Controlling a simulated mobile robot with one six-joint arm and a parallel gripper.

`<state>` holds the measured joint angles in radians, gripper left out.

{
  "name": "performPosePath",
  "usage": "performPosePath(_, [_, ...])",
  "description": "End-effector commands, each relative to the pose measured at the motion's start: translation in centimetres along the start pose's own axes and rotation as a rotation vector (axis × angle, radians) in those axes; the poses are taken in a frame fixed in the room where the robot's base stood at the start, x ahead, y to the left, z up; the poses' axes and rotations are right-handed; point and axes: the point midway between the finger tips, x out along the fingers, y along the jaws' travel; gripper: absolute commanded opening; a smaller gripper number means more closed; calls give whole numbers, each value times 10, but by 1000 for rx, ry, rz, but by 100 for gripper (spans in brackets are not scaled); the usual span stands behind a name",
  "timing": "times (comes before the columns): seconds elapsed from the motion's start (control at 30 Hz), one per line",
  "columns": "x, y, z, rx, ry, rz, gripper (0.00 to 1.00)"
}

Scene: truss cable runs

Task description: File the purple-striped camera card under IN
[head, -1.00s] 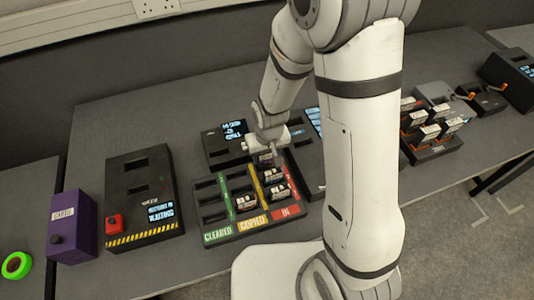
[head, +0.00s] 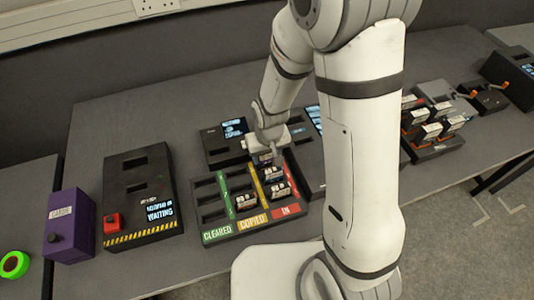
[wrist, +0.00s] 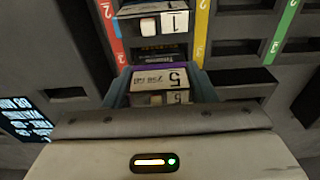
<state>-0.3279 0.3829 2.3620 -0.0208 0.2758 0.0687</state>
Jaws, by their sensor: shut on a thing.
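My gripper (wrist: 160,90) is shut on the camera card (wrist: 160,84). The card has a white label marked 5 and a purple edge along its top in the wrist view. In the head view my gripper (head: 264,154) is at the back end of the card tray (head: 207,222), in line with the IN column. The tray has a green CLEARED column, a yellow COPIED column and a red IN column (head: 287,210). The held card is between the red and yellow strips, behind the cards in IN. I cannot tell how deep it sits in a slot.
Two cards (head: 278,190) stand in IN and one card (head: 246,200) in COPIED. A black box with a WAITING screen (head: 140,195) and a purple box (head: 69,226) are at left. A rack with several cards (head: 432,145) is right of my arm.

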Motion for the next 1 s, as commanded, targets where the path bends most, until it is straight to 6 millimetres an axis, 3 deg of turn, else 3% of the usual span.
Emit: performPosePath(1.0, [11, 0, 1, 0, 0, 0, 27])
